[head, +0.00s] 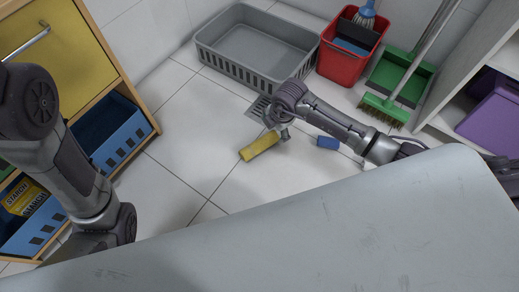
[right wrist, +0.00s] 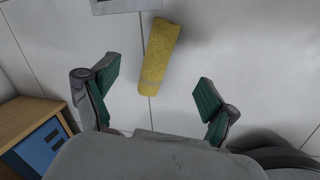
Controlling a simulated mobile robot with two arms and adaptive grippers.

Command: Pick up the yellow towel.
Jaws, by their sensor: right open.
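The yellow towel (head: 258,148) lies on the white tiled floor, a small rolled or folded bar. In the right wrist view the towel (right wrist: 160,52) lies ahead of and between the lines of the two fingers, its near end close to the fingertips. My right gripper (head: 279,133) hangs over the towel's right end in the head view and partly covers it. In the right wrist view the right gripper (right wrist: 156,82) is open, with nothing between its green pads. My left arm shows at the left of the head view, but its gripper does not.
A blue block (head: 327,142) lies on the floor to the right. A floor drain (head: 259,107), grey basket (head: 262,45), red bucket (head: 346,62) and green dustpan (head: 399,77) are behind. A wooden cabinet (head: 145,108) with blue bins stands left. Tiles left of the towel are clear.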

